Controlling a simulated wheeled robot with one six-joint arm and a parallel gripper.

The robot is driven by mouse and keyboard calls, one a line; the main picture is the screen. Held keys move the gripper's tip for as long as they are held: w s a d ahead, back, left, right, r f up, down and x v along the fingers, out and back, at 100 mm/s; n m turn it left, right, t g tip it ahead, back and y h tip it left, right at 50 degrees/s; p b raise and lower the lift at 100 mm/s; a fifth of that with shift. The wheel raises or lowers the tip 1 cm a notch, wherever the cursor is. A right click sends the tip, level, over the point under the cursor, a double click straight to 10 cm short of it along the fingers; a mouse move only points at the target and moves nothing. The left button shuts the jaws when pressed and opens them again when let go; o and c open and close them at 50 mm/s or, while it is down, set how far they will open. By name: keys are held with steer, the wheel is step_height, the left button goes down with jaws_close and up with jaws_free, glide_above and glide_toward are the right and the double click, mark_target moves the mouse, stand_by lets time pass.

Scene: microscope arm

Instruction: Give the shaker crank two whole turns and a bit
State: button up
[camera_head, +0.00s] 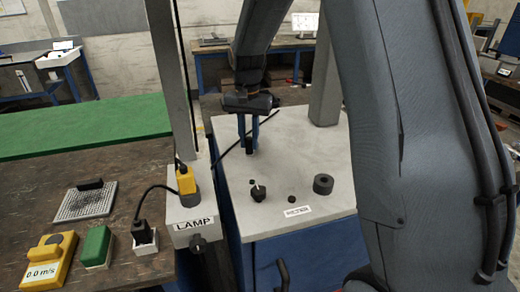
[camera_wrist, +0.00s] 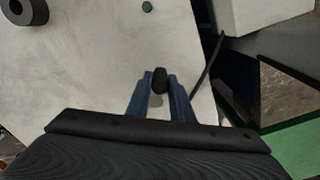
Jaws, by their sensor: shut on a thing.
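My gripper (camera_head: 249,148) points down over the back left part of a pale bench top (camera_head: 315,165). Its two blue fingers are shut on a small dark upright grip (camera_wrist: 160,77), seen between the fingertips in the wrist view. The grip looks like the crank's handle, but any crank arm below it is hidden or too small to make out. The wrist view shows my gripper (camera_wrist: 160,82) reaching in from the bottom edge, with pale surface around the grip.
On the pale top stand a black knob (camera_head: 258,194), a small dark knob (camera_head: 292,199), a black ring (camera_head: 323,184) and a grey post (camera_head: 325,75). A LAMP box (camera_head: 190,215) stands to the left. A black cable (camera_wrist: 208,62) passes near my gripper.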

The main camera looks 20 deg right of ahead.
steer(key=o, duration=0.6)
steer(key=shift+r+p, duration=2.85)
steer(key=shift+r, duration=1.2)
steer(key=shift+f, duration=0.1)
